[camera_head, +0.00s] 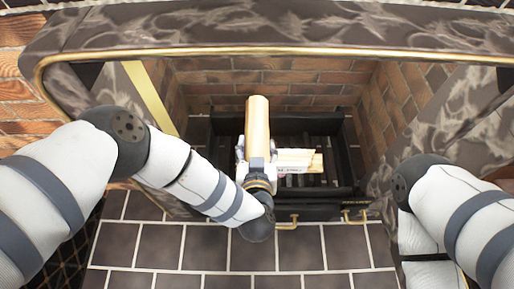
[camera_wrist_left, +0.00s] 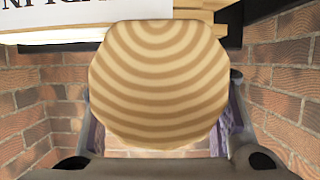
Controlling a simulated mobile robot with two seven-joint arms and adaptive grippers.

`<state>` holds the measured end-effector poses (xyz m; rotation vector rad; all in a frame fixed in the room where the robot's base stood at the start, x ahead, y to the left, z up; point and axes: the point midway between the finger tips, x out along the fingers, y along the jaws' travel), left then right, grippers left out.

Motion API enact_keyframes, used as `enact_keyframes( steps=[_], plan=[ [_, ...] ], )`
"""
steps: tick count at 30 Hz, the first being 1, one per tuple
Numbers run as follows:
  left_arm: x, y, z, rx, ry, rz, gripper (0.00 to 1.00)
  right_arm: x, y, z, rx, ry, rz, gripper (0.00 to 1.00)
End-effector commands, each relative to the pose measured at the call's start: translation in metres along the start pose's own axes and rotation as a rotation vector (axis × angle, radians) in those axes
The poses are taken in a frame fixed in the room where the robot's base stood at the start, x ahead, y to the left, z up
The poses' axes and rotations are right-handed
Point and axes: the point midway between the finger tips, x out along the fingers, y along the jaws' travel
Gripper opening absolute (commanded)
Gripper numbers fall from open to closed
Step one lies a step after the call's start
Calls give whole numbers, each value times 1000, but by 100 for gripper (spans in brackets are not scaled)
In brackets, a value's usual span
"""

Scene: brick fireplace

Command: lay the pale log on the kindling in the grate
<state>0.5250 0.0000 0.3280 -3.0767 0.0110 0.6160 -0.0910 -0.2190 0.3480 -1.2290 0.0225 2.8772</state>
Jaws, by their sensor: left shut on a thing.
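The pale log (camera_head: 257,120) is held in my left gripper (camera_head: 257,152), which is shut around it. The log points away from me, over the left part of the dark grate (camera_head: 346,172). In the left wrist view its ringed end (camera_wrist_left: 158,85) fills the middle, between the two fingers. The kindling (camera_head: 300,158), pale sticks with a white printed label, lies in the grate just right of the gripper. It also shows at the top of the wrist view (camera_wrist_left: 195,14). Whether the log touches the kindling I cannot tell. My right gripper is out of view.
Brick walls (camera_head: 315,85) close the fireplace at the back and sides. A marbled mantel (camera_head: 290,35) with a brass edge runs across above the opening. Brass handles (camera_head: 287,222) stick out at the grate's front. The tiled hearth (camera_head: 240,262) in front is clear.

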Motion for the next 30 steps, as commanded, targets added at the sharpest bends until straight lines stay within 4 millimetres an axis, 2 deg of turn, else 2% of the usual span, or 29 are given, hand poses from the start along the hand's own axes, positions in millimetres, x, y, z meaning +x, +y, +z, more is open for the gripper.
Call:
enact_keyframes(
  steps=[9,10,12,23,26,30],
  plan=[
    [2,0,1,0,5,0,9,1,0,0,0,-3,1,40],
    [1,0,2,0,3,0,56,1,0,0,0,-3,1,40],
    [1,0,1,0,3,0,72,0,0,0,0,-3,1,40],
    [-3,0,-3,-1,3,1,72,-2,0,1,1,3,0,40],
    [-24,1,-5,1,3,3,72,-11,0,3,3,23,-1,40],
    [-64,1,-7,0,5,3,72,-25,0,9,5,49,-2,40]
  ],
)
